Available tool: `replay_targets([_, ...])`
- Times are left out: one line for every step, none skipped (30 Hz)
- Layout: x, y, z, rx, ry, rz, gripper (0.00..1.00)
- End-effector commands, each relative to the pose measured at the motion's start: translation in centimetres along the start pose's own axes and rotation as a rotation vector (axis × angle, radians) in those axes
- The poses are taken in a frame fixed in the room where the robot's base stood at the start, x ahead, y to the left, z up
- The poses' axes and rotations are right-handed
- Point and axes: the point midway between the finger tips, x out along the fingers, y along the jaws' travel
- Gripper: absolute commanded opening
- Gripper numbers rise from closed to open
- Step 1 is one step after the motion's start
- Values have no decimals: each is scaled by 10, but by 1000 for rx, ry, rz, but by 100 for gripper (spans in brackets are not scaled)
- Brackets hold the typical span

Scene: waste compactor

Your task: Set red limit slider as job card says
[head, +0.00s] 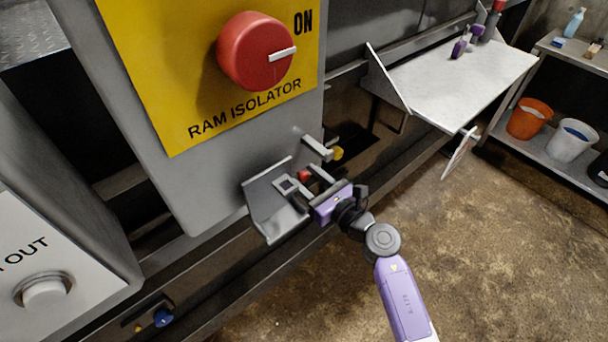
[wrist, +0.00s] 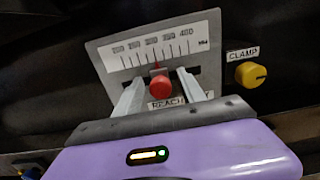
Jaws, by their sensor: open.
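The red slider knob (wrist: 160,87) sits on a dark slot below a printed scale plate (wrist: 110,62) marked about 200 to 400. Its thin red pointer is near the 300 mark. My gripper (wrist: 160,80) is open, with one finger on each side of the knob; I cannot tell whether either touches it. In the head view my gripper (head: 298,178) reaches under the isolator panel, and the red knob (head: 303,176) shows between its fingers. A yellow knob labelled CLAMP (wrist: 250,74) is right of the scale; it also shows in the head view (head: 338,153). No readable job card shows.
A grey bent bracket (head: 268,222) is just left of my gripper. The yellow RAM ISOLATOR panel (head: 180,85) with a red rotary knob (head: 255,52) is above. Floor there is clear.

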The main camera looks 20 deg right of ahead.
Motion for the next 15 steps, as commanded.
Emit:
replay_targets([0,0,0,0,0,0,47])
replay_targets([0,0,0,0,0,0,47])
replay_targets([0,0,0,0,0,0,47])
replay_targets([0,0,0,0,0,0,47])
replay_targets([0,0,0,0,0,0,43])
replay_targets([0,0,0,0,0,0,36])
replay_targets([0,0,0,0,0,0,30])
replay_targets([0,0,0,0,0,0,24])
replay_targets([0,0,0,1,0,0,16])
replay_targets([0,0,0,0,-1,0,10])
replay_targets([0,0,0,1,-1,0,4])
replay_targets([0,0,0,1,-1,0,0])
replay_targets([0,0,0,1,-1,0,0])
replay_targets([0,0,0,1,-1,0,0])
replay_targets([0,0,0,1,-1,0,0])
